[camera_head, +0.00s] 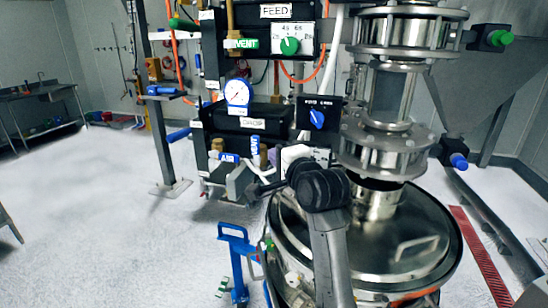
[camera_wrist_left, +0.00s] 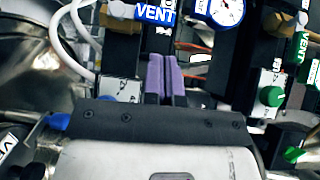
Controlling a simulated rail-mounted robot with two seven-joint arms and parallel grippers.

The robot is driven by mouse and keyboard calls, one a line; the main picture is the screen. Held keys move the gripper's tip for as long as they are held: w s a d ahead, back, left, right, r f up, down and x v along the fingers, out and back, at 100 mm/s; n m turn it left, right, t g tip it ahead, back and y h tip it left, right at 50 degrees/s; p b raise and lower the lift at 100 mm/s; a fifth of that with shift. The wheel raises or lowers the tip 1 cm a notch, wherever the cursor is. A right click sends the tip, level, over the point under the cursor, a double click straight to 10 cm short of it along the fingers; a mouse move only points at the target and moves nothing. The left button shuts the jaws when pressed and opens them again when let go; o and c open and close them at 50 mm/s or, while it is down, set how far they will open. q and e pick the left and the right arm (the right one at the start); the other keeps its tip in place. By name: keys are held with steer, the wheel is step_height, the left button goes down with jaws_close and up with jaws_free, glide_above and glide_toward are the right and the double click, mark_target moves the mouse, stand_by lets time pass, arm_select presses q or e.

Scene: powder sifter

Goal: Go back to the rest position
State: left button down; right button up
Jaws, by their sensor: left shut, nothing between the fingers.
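My left gripper (camera_head: 269,157) shows in the head view in front of the control panel, just right of the blue VENT label. Its pale body is partly hidden by panel parts and my dark arm joint. In the left wrist view its purple fingers (camera_wrist_left: 165,80) are together with nothing between them, above a black plate and the white gripper body. I cannot tell whether the fingers touch the panel behind them. My right gripper is in neither view.
The panel carries a pressure gauge (camera_head: 237,93), a green knob (camera_head: 290,46) and a blue knob (camera_head: 317,119). The steel sifter column (camera_head: 388,95) stands to the right above a round drum lid (camera_head: 395,240). A blue handle frame (camera_head: 238,262) stands low. The floor (camera_head: 90,215) is open at left.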

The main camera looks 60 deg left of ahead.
arm_select(q)
steer(key=shift+d+b, duration=0.7)
steer(key=shift+d, duration=1.2)
